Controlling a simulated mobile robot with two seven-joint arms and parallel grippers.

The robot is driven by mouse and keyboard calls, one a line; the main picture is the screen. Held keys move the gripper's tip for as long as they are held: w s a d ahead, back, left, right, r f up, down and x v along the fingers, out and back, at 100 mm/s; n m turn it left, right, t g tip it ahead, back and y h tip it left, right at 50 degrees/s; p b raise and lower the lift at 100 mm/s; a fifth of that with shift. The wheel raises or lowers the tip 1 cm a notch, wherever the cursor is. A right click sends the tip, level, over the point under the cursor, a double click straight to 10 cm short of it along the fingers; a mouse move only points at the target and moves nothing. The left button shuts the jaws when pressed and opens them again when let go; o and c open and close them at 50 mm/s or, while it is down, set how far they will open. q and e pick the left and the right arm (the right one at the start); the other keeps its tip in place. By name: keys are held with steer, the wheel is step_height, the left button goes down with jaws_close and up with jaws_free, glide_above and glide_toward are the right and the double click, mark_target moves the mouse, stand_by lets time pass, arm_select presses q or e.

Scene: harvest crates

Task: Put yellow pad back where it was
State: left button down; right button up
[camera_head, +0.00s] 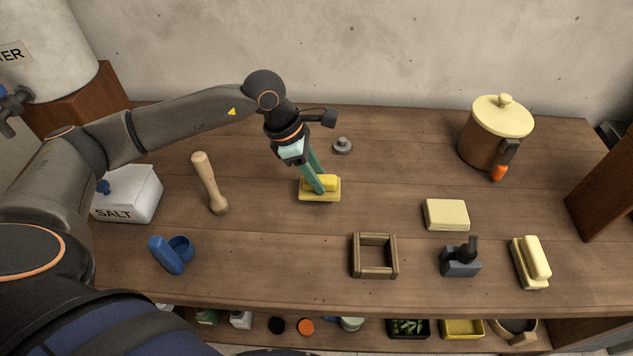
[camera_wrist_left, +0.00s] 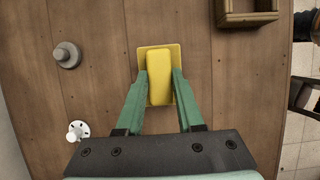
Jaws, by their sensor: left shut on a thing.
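The yellow pad (camera_head: 334,189) is a flat plate with a raised yellow grip block. It is at the middle of the wooden table, on or just above the top; I cannot tell which. My left gripper (camera_head: 320,189) reaches down from behind and is shut on its raised block. In the left wrist view the yellow pad (camera_wrist_left: 160,75) lies between the two green fingers of my left gripper (camera_wrist_left: 160,87), with its plate showing beyond them. My right gripper is not in view.
A wooden frame (camera_head: 356,256) lies in front, right of the pad. A grey knobbed weight (camera_head: 342,146) is behind it, and a wooden pestle (camera_head: 207,182) to the left. A cream block (camera_head: 446,214), dark stamp (camera_head: 461,264) and cream-handled block (camera_head: 529,265) stand right. Table between is clear.

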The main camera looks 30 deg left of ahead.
arm_select(q)
step_height(320, 180, down, 2)
steer(key=shift+f+p, duration=0.25)
steer(key=shift+p, duration=0.1)
steer(key=shift+f, duration=0.3)
steer(key=shift+f, duration=0.1)
steer(key=shift+f+b, duration=0.15)
steer(key=shift+b, duration=0.15)
steer(key=c, duration=0.5)
jaws_free()
steer(key=shift+c, duration=0.2)
steer(key=v, duration=1.2)
steer(key=shift+r+b, duration=0.35)
steer(key=shift+b, duration=0.05)
